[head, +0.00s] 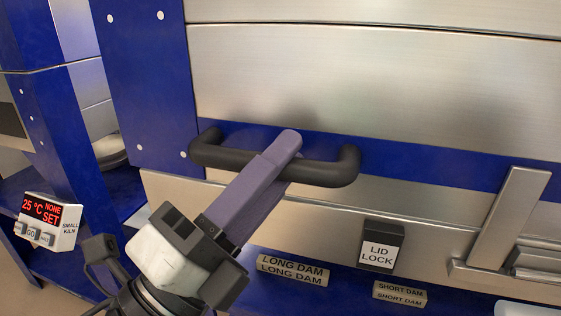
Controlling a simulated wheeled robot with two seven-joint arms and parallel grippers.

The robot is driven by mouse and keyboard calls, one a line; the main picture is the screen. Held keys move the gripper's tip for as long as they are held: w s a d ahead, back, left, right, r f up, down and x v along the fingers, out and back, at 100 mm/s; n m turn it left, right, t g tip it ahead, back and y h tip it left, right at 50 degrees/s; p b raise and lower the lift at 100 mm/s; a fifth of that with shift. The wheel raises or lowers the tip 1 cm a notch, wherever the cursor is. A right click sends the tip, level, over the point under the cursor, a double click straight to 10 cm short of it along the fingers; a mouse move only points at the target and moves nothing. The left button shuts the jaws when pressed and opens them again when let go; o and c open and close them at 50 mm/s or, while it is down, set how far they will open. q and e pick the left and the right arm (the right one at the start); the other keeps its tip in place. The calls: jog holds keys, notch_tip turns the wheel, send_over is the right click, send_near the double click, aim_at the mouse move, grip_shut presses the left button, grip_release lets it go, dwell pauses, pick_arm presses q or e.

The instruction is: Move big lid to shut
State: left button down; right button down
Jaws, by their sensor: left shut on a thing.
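The big lid (390,80) is a wide brushed-steel panel with a blue band along its lower edge, filling the upper right of the head view. Its black bar handle (335,172) stands out from the blue band. My left gripper (283,152) reaches up from the bottom and is shut on this handle, with its purple fingers across the bar. The fingers hide the middle of the handle. I cannot tell whether a gap remains under the lid. My right gripper is not in view.
Below the lid, a steel front carries a LID LOCK block (381,248) and a steel latch-like bar (507,220). LONG DAM (292,269) and SHORT DAM (399,294) labels sit on the blue ledge. A small kiln controller (47,220) reading 25 °C is at left.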

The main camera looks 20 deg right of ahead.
pick_arm(q)
jog(key=shift+w+d+f, duration=0.1)
jog(key=shift+w+f, duration=0.05)
jog(key=shift+f, duration=0.75)
jog(key=c, duration=1.8)
grip_release()
jog(key=shift+c, duration=0.2)
jog(key=r+v, duration=0.1)
jog(key=v, duration=0.9)
jog(key=shift+s+a, duration=0.2)
jog(key=shift+a, duration=0.05)
